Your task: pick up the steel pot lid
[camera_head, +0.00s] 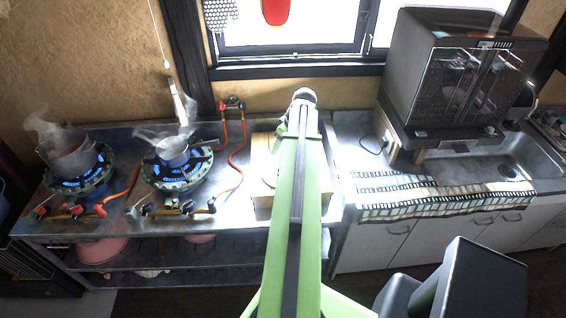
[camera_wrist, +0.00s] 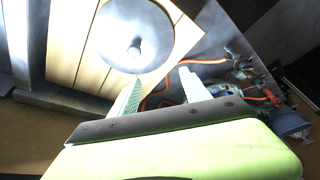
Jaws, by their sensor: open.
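The steel pot lid (camera_wrist: 120,30) is a round, shiny disc with a dark knob (camera_wrist: 134,52) in the middle. It lies flat on a pale wooden board (camera_wrist: 92,72) in the wrist view, its top edge cut off by the frame. In the head view the board (camera_head: 263,143) is on the steel counter, and my green arm covers most of it and the lid. My gripper (camera_wrist: 160,78) is open and empty in the wrist view, its two pale fingers apart. The fingertips appear just below the lid in the picture; I cannot tell the height gap.
Two lit gas burners with steaming pots, one far left (camera_head: 70,156) and one nearer (camera_head: 173,152), stand left of the board. An orange hose (camera_head: 238,160) runs between burner and board. A dark oven (camera_head: 440,80) and a patterned mat (camera_head: 440,200) are at right.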

